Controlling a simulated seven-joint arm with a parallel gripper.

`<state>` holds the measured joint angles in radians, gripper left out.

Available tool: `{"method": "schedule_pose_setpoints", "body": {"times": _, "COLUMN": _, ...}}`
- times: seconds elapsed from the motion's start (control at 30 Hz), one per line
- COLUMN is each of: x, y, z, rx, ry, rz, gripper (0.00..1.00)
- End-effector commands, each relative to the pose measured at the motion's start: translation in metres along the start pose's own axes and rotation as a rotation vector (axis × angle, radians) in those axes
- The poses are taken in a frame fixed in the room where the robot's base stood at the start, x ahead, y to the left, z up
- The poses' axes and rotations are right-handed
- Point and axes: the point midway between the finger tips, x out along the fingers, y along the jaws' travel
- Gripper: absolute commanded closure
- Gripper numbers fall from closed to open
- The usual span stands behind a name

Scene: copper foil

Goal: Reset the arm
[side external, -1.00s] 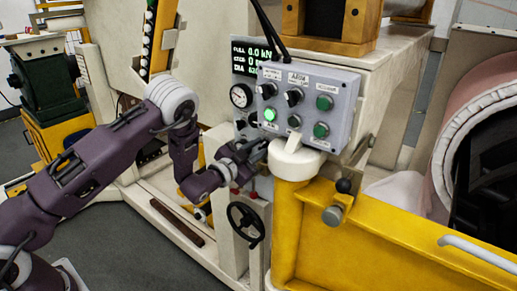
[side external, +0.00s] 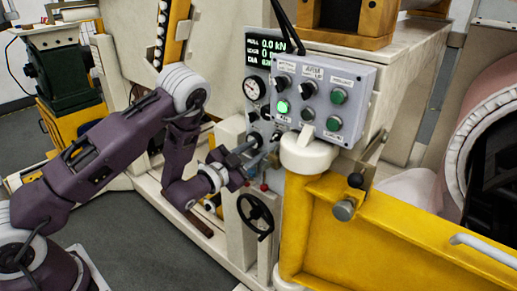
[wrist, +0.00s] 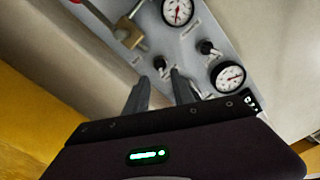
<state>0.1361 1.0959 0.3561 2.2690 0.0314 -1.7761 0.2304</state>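A grey control box (side external: 330,88) with black knobs and green buttons stands at the centre of the side view. Its lower left button (side external: 282,107) glows green. My gripper (side external: 262,148) is just below and left of the box, in front of the gauge panel. In the wrist view, my gripper's two fingers (wrist: 160,76) are apart with nothing between them. They point at the gauge panel (wrist: 188,52). A black knob (wrist: 160,64) shows just beyond the fingertips; I cannot tell whether they touch it. A second black knob (wrist: 207,47) is to the right.
A display (side external: 270,52) reads 0.0 kN. A black handwheel (side external: 256,216) is below my gripper, and a yellow frame (side external: 390,238) is right. The floor in front is free.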

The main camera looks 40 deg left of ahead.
Motion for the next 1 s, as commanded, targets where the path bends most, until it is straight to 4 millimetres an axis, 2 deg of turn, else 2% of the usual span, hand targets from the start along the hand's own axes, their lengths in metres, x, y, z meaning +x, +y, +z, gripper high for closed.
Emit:
{"method": "schedule_pose_setpoints", "body": {"times": 0.13, "x": 0.001, "y": -0.002, "z": -0.002, "rx": -0.005, "ry": -0.005, "rz": -0.003, "gripper": 0.7}}
{"method": "schedule_pose_setpoints", "body": {"times": 0.23, "x": 0.008, "y": -0.019, "z": -0.017, "rx": -0.055, "ry": -0.069, "rz": -0.02, "gripper": 0.7}}
{"method": "schedule_pose_setpoints", "body": {"times": 0.33, "x": 0.006, "y": -0.048, "z": -0.048, "rx": -0.169, "ry": -0.211, "rz": -0.027, "gripper": 0.7}}
{"method": "schedule_pose_setpoints", "body": {"times": 0.43, "x": -0.021, "y": -0.066, "z": -0.082, "rx": -0.293, "ry": -0.368, "rz": 0.005, "gripper": 0.7}}
{"method": "schedule_pose_setpoints", "body": {"times": 0.47, "x": -0.034, "y": -0.069, "z": -0.093, "rx": -0.328, "ry": -0.413, "rz": 0.02, "gripper": 0.7}}
{"method": "schedule_pose_setpoints", "body": {"times": 0.57, "x": -0.091, "y": -0.072, "z": -0.125, "rx": -0.421, "ry": -0.559, "rz": 0.088, "gripper": 0.7}}
{"method": "schedule_pose_setpoints", "body": {"times": 0.67, "x": -0.167, "y": -0.068, "z": -0.15, "rx": -0.479, "ry": -0.701, "rz": 0.163, "gripper": 0.7}}
{"method": "schedule_pose_setpoints", "body": {"times": 0.7, "x": -0.201, "y": -0.064, "z": -0.157, "rx": -0.49, "ry": -0.756, "rz": 0.193, "gripper": 0.7}}
{"method": "schedule_pose_setpoints", "body": {"times": 0.8, "x": -0.279, "y": -0.055, "z": -0.163, "rx": -0.5, "ry": -0.882, "rz": 0.246, "gripper": 0.7}}
{"method": "schedule_pose_setpoints", "body": {"times": 0.9, "x": -0.337, "y": -0.047, "z": -0.16, "rx": -0.494, "ry": -0.977, "rz": 0.275, "gripper": 0.7}}
{"method": "schedule_pose_setpoints", "body": {"times": 1.0, "x": -0.368, "y": -0.042, "z": -0.156, "rx": -0.487, "ry": -1.033, "rz": 0.287, "gripper": 0.7}}
